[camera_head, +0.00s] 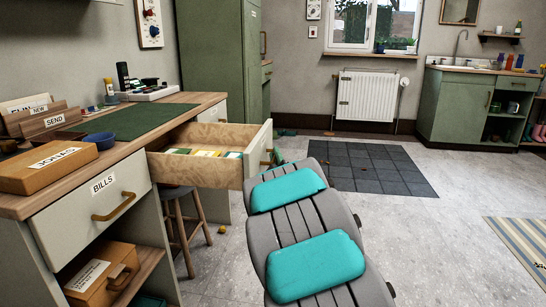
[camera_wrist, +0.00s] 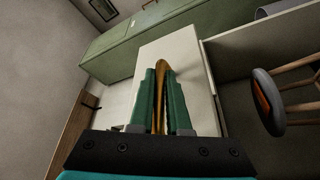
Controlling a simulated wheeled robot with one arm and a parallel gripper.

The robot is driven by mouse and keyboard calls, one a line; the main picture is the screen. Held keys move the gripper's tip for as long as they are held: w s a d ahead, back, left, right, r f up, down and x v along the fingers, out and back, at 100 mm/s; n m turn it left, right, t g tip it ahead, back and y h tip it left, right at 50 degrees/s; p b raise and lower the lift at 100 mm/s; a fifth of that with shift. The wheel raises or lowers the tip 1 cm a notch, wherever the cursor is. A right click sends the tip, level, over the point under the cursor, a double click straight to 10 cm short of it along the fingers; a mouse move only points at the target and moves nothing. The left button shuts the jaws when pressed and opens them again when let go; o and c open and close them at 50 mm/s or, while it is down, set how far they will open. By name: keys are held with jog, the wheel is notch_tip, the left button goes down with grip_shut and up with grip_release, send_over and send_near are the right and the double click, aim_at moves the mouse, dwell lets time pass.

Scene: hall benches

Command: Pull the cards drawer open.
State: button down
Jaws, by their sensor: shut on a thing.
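The pulled-out drawer (camera_head: 215,137) stands well out from the desk in the head view, under the right part of the desk top. It has pale wooden sides and a cream front, and yellow, green and white items lie inside. No label on its front is readable. In the wrist view, my gripper (camera_wrist: 161,88) has its green fingers on both sides of the brass handle (camera_wrist: 162,66) and is shut on it. The cream drawer front (camera_wrist: 190,75) is just beyond. In the head view my arm hides part of the gripper.
The shut BILLS drawer (camera_head: 85,205) is at the near left, below the desk top (camera_head: 205,98). A wooden stool (camera_head: 180,192) stands under the open drawer. A green cabinet (camera_head: 212,60) is behind. Open floor and a dark mat (camera_head: 370,168) lie to the right.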

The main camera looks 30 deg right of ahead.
jog(key=c, duration=0.9)
grip_release()
jog(key=shift+v, duration=3.85)
